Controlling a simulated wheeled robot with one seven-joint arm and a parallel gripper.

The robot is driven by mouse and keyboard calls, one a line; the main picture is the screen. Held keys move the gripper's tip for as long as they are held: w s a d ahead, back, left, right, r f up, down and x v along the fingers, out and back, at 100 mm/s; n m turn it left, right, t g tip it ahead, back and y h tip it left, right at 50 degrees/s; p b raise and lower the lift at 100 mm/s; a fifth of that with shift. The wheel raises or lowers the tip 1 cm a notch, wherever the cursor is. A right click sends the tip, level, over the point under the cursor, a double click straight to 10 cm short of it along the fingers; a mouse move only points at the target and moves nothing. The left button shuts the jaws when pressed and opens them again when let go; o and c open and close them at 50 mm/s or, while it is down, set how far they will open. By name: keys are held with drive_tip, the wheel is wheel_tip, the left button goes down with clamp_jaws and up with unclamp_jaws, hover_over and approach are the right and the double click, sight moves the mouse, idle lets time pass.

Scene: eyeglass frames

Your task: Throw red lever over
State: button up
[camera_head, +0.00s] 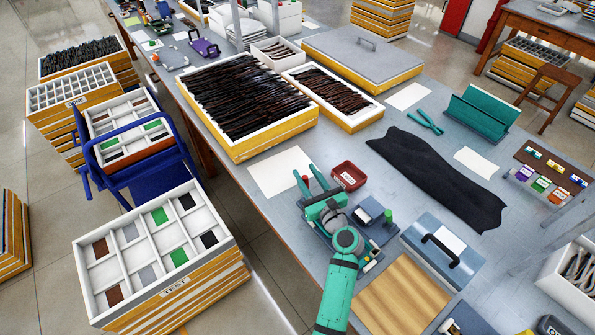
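My teal gripper (311,181) reaches up from the bottom centre over the workbench. Its two fingers stand apart, pointing away from my base. A small red spot (305,179) shows by the left fingertip; it may be the red lever, but it is too small to tell its shape, its tilt or whether a finger touches it. Right of my wrist is a small dark device (370,211) with a green knob (388,215). My arm and gripper hide part of the bench and whatever fixture lies beneath them.
A red bin (348,177) stands just right of the gripper. A white sheet (281,172) lies to its left. A black cloth (437,178), a blue-grey case (443,250) and a wooden board (405,297) lie to the right. Frame-filled trays (250,151) stand behind.

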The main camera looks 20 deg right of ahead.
drive_tip(key=shift+w+a, duration=0.45)
drive_tip(key=shift+w, duration=0.2)
drive_tip(key=shift+w+a, duration=0.4)
drive_tip(key=shift+w, duration=0.2)
